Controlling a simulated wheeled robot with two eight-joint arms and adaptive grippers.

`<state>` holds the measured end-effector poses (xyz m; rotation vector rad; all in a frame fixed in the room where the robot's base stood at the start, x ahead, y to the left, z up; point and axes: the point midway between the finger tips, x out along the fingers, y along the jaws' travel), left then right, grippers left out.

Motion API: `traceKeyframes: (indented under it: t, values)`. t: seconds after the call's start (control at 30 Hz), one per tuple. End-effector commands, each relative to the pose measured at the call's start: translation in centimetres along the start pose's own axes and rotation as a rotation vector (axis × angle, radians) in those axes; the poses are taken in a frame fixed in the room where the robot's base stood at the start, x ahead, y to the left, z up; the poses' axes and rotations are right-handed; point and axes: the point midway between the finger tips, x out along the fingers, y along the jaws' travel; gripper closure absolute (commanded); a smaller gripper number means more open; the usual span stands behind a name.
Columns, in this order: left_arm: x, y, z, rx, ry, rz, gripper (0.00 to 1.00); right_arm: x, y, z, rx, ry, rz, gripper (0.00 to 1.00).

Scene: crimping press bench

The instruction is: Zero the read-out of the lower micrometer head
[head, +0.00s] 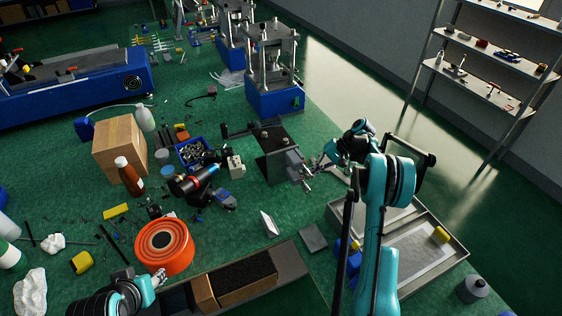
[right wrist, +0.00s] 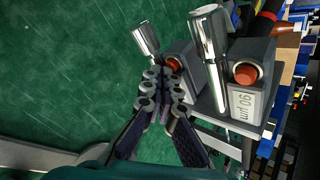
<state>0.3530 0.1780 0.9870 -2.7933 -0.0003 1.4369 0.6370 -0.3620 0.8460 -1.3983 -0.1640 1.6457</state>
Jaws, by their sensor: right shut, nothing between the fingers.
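The grey fixture (head: 275,140) on the bench carries two micrometer heads at its right side; they are small in the head view. In the right wrist view, one chrome micrometer head (right wrist: 207,62) is nearer, with a grey housing (right wrist: 250,62), an orange button (right wrist: 246,74) and a rotated read-out (right wrist: 246,101) in µm. The other chrome head (right wrist: 145,38) has a second orange button (right wrist: 174,65). The tilted view leaves unclear which is lower. My right gripper (right wrist: 161,78) is shut and empty close to the second button; contact is unclear. My left gripper (head: 160,276) is far away at bottom left, its fingers small.
A cardboard box (head: 120,150), a brown bottle (head: 129,177), a blue bin (head: 199,153) and an orange spool (head: 164,246) stand left of the fixture. A press (head: 272,72) stands behind it. A grey tray (head: 440,262) lies at right. Green surface shows between the items.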

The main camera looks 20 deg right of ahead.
Motion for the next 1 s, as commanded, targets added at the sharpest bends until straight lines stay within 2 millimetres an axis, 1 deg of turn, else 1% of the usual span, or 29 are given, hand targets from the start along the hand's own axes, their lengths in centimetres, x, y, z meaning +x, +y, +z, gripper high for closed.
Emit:
traceKeyframes:
  t: [0.1,0.4,0.63,0.9,1.0]
  values:
    - [0.1,0.0,0.1,0.000,0.000,0.000,0.60,0.3,-0.2,0.2,-0.001,-0.002,0.000,1.00]
    - [0.1,0.0,0.1,0.000,0.000,0.000,0.60,0.3,-0.2,0.2,-0.001,-0.002,0.000,1.00]
    - [0.2,0.0,0.1,0.000,0.000,0.000,0.60,-0.2,0.1,-0.2,-0.001,-0.002,0.000,1.00]
    - [0.2,0.0,0.1,0.000,0.000,0.000,0.60,-0.4,0.2,-0.3,-0.001,-0.001,0.000,1.00]
    - [0.2,0.0,0.1,0.000,0.000,0.000,0.60,-0.8,0.5,-0.6,0.000,0.000,0.000,1.00]
